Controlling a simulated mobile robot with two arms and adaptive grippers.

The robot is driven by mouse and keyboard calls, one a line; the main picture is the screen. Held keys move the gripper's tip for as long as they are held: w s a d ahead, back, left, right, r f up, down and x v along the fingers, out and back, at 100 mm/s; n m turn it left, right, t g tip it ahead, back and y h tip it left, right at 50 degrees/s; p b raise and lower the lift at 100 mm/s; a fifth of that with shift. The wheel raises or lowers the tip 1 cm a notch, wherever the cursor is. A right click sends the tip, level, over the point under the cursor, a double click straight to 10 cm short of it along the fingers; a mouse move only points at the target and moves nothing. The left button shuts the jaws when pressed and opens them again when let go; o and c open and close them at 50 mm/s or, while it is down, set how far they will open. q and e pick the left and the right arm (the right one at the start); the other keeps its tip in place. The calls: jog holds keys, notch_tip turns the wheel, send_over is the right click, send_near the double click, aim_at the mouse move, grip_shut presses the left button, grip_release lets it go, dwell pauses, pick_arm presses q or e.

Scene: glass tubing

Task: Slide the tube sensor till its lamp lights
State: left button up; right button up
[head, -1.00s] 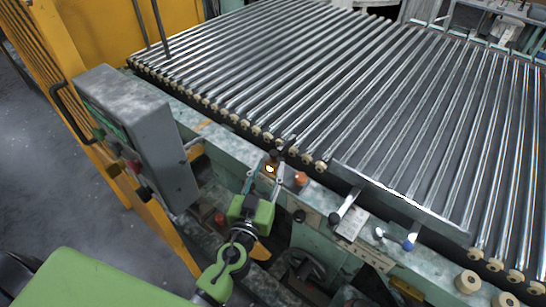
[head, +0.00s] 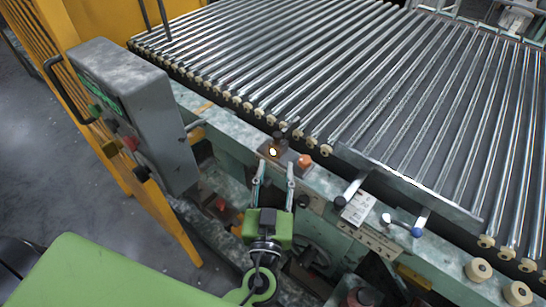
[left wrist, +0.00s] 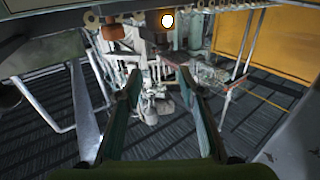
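The tube sensor appears to be the small dark block (head: 277,147) on the green frame rail beside the rollers. Its lamp (head: 272,153) glows bright white-orange. The glowing lamp (left wrist: 167,20) also shows at the top of the left wrist view. My left gripper (head: 275,175) is open and empty, its two fingers pointing at the sensor from the near side and apart from it. In the left wrist view, the open fingers (left wrist: 160,88) have nothing between them. My right gripper is not in view.
An orange knob (head: 305,160) sits just right of the sensor. A grey control box (head: 135,110) stands at the left. The steel rollers (head: 330,70) lie behind the rail. Levers, one with a blue knob (head: 416,232), are farther right.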

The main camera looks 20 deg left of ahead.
aim_at(278, 138)
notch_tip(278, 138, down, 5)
jog(key=b, duration=0.3)
pick_arm(q)
jog(key=w+y+p, duration=0.1)
jog(key=w, duration=0.2)
jog(key=w+a+n+g+y+p, duration=0.1)
jog(key=w+p, duration=0.1)
jog(key=w, duration=0.1)
jog(key=w+a+n+y+p, duration=0.1)
jog(key=w+p, duration=0.1)
jog(key=w, duration=0.1)
jog(key=shift+w+a+g, duration=0.1)
jog(key=shift+w+g, duration=0.25)
jog(key=shift+g, duration=0.05)
jog(key=shift+w+a+p, duration=0.15)
jog(key=shift+w+p, duration=0.2)
jog(key=shift+w, duration=0.05)
jog(key=shift+f, duration=0.1)
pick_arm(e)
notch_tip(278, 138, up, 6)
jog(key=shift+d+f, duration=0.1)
pick_arm(q)
grip_shut()
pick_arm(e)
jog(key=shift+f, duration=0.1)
